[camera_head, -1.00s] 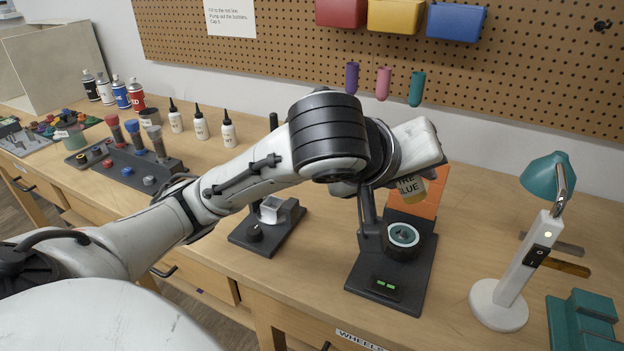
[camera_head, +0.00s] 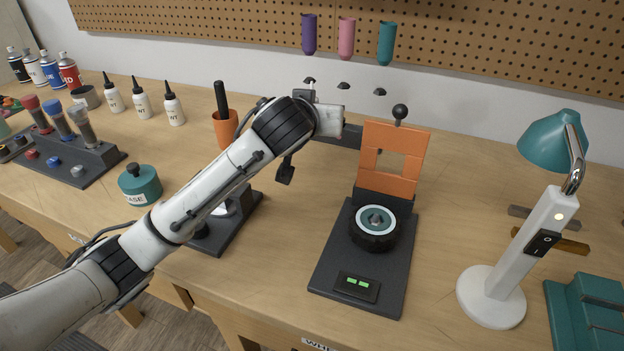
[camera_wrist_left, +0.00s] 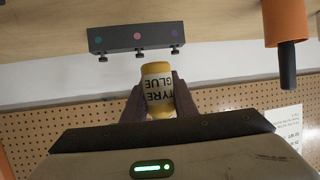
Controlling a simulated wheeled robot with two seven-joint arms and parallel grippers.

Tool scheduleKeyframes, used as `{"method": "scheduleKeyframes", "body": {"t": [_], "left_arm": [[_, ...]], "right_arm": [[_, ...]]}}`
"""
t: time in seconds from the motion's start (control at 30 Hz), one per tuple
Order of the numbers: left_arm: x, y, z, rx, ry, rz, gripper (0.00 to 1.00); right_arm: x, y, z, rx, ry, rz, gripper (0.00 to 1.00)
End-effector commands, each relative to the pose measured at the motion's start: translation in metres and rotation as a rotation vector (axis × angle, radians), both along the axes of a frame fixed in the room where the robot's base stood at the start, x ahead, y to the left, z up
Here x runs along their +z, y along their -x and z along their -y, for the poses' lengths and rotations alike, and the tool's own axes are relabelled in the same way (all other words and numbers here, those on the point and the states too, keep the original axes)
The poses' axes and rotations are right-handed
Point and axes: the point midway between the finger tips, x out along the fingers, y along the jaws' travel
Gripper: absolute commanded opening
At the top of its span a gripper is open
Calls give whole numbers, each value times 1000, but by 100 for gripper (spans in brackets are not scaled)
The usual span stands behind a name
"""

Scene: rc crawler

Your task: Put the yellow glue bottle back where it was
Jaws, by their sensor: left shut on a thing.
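The yellow glue bottle (camera_wrist_left: 158,70), with a white label reading TYRE GLUE, is between the two dark fingers of my left gripper (camera_wrist_left: 159,93) in the left wrist view. The gripper is shut on it. The label reads upside down in that view. In the head view, only a dark finger of my left gripper (camera_head: 286,171) shows below the wrist, above the table. The bottle is hidden there behind my arm. My right gripper is not in view.
A wheel stand (camera_head: 325,262) with an orange panel (camera_head: 388,186) stands right of my gripper. An orange pot (camera_head: 226,130) with a black handle is to its left. A dark bar with coloured dots (camera_wrist_left: 137,36) shows in the wrist view. A teal lamp (camera_head: 552,145) stands right.

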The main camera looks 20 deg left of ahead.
Motion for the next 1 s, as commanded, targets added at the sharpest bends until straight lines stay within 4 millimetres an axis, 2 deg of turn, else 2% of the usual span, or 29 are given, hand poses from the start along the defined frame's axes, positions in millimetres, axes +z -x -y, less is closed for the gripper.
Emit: {"method": "scheduleKeyframes", "body": {"t": [0.2,0.43,0.6,0.73,1.0], "left_arm": [[-38,-4,0,-9,-26,8,3],[-62,-4,0,-10,-23,8,3],[-91,-4,0,-10,-24,7,3],[-102,-4,0,-10,-23,9,3],[-103,-4,1,-10,-21,10,3]], "right_arm": [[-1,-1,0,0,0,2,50],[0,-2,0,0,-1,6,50],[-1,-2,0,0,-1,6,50],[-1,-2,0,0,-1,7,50],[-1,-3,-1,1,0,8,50]]}}
